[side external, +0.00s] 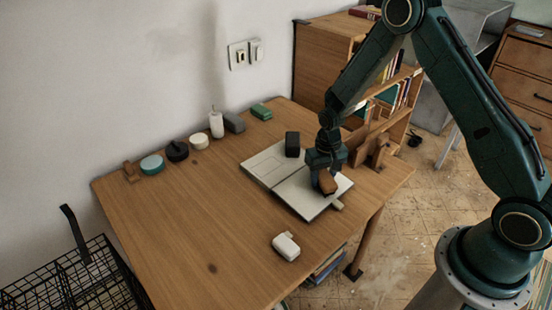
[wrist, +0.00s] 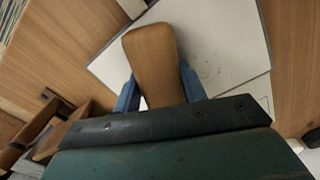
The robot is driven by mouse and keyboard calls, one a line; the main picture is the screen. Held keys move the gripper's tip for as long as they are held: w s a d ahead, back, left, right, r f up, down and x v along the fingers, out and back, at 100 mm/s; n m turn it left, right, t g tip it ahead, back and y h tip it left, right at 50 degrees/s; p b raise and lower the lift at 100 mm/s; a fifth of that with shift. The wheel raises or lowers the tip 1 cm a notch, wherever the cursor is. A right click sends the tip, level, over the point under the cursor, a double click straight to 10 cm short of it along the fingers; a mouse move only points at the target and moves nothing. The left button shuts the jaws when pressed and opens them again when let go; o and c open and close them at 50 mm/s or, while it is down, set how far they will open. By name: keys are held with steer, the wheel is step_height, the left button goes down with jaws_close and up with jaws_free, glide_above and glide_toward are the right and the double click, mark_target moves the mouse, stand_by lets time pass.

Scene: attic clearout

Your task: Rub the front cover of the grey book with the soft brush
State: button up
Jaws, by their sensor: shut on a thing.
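The grey book (side external: 268,166) is pale and lies spread flat on the wooden table, in two panels with a fold between them. My gripper (side external: 326,172) points down over the right panel. It is shut on the brown wooden soft brush (side external: 327,184). In the wrist view the rounded brush body (wrist: 152,62) sits between my blue fingers (wrist: 160,92). Its bristles are hidden, so I cannot tell whether they touch the book. Faint dark smudges show on the pale book surface (wrist: 215,45) beside the brush.
A dark block (side external: 292,144) stands by the book's far edge. A small beige piece (side external: 337,205) is at its near right corner. A white object (side external: 286,246) lies in front. Several small items, including a white bottle (side external: 216,123), line the wall. The table's left middle is clear.

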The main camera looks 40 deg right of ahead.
steer(key=shift+s, duration=0.2)
steer(key=shift+s, duration=1.15)
steer(key=shift+r, duration=0.1)
steer(key=shift+r, duration=2.9)
steer(key=o, duration=0.4)
steer(key=c, duration=0.4)
steer(key=shift+w+a, duration=0.7)
steer(key=shift+w, duration=0.65)
steer(key=shift+w+a, duration=0.65)
steer(key=shift+w, duration=0.65)
steer(key=shift+w+a, duration=0.7)
steer(key=shift+w, duration=0.65)
